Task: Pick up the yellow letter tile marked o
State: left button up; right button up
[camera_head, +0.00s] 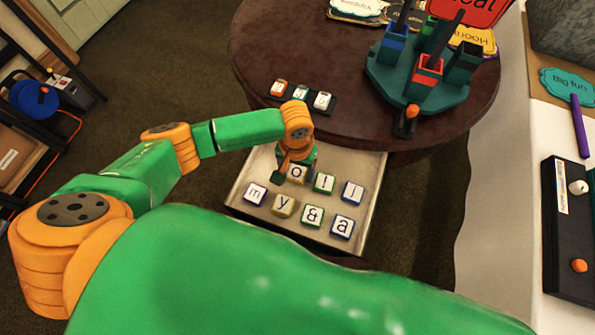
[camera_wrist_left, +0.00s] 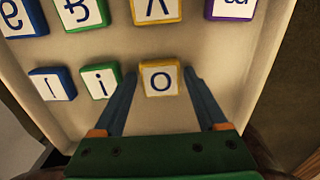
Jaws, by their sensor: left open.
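The yellow-edged tile marked o (camera_head: 297,174) lies in the back row of a shallow pale tray (camera_head: 374,190), partly hidden by my left gripper (camera_head: 288,168) in the head view. In the left wrist view the o tile (camera_wrist_left: 160,79) lies face up between the two blue fingers of my left gripper (camera_wrist_left: 159,76). The fingers are open, one on each side, with a small gap to the tile at their tips. My right gripper is not in view.
A green-edged i tile (camera_wrist_left: 100,80) lies close beside the left finger in the wrist view. A round dark table (camera_head: 340,60) overhangs the tray's back.

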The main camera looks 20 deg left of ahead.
pick_arm(q)
jog(key=c, duration=1.1)
jog(key=shift+r, duration=0.1)
